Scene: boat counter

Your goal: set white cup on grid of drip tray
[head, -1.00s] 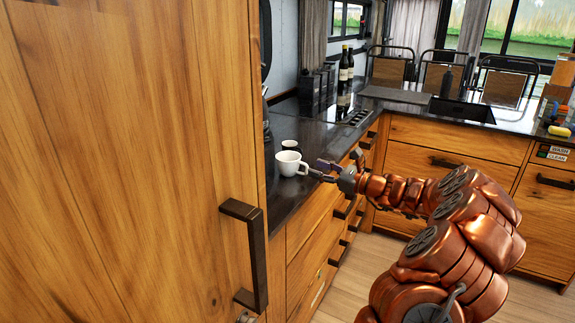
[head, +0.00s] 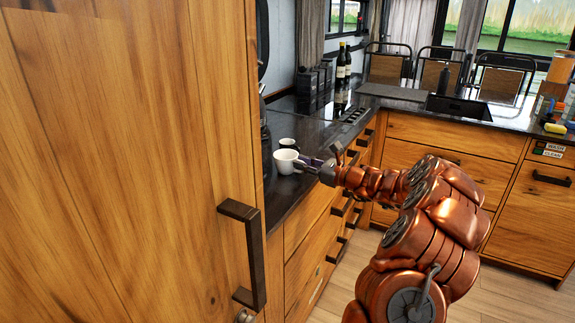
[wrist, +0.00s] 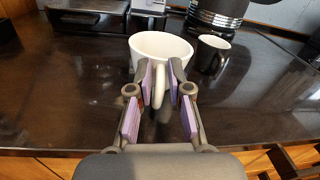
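The white cup (head: 286,162) stands upright on the dark counter, and it also shows in the wrist view (wrist: 158,45). Its handle (wrist: 160,84) points toward my gripper. My gripper (wrist: 163,72) is open, with one purple-padded finger on each side of the handle. A small gap seems to show between the pads and the handle. In the wrist view, a grey tray-like part (wrist: 88,6) is cut off by the top left edge; I cannot tell for sure whether it is the drip tray. No grid shows clearly.
A dark cup with a pale inside (wrist: 211,54) stands just behind and right of the white cup. A round dark appliance base (wrist: 217,14) is behind it. A tall wooden cabinet (head: 130,150) fills the left of the head view. The counter front is clear.

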